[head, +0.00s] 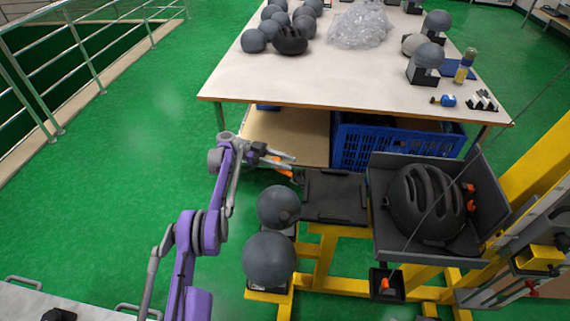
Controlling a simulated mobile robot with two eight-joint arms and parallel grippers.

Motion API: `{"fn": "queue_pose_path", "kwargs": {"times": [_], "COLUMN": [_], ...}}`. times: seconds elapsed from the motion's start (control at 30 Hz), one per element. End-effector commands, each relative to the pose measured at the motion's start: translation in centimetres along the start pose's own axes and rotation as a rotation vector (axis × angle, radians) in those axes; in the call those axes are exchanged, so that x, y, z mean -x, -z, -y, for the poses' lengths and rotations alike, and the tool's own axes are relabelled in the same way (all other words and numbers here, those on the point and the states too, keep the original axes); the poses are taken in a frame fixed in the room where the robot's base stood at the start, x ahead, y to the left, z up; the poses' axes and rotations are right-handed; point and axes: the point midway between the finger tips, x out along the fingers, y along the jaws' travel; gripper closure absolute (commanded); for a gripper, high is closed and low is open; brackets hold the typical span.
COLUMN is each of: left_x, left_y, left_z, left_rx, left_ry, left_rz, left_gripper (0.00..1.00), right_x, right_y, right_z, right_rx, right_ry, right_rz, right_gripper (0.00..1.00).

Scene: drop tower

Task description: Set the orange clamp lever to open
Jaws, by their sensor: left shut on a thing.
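The orange clamp lever (284,172) shows as a small orange piece at the left end of the black flat plate on the yellow stand. My left gripper (291,166) reaches in from the left on the purple arm. Its grey fingers are shut on the orange lever and partly cover it. The lever's exact angle cannot be told. My right gripper does not show.
Two grey headforms (270,258) stand just below the gripper. A black helmet (426,203) sits in the dark tray to the right, on the yellow frame (320,260). A table (350,80) with headforms stands behind, a blue crate (385,146) beneath it.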

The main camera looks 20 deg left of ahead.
Motion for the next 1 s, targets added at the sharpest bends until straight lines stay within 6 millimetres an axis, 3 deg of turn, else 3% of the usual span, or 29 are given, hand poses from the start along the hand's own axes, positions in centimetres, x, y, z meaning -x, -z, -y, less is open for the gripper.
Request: {"fn": "queue_pose_path", "kwargs": {"times": [0.43, 0.47, 0.6, 1.0], "left_x": [0.01, 0.01, 0.01, 0.0], "left_y": [0.05, 0.04, 0.03, 0.72], "left_z": [0.02, 0.02, 0.02, 0.03], "left_rx": [0.0, 0.0, 0.0, 0.001], "left_ry": [-0.006, -0.006, -0.006, -0.005], "left_rz": [0.0, 0.0, 0.0, 0.0], "left_gripper": [1.0, 0.61, 0.36, 0.35], "right_x": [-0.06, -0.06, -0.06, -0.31], "right_y": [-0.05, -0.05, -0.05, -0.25], "right_z": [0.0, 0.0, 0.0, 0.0], "right_rx": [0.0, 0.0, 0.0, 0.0], "right_ry": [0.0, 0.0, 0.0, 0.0], "right_rz": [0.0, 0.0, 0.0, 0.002], "right_gripper": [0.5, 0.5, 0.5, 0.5]}}
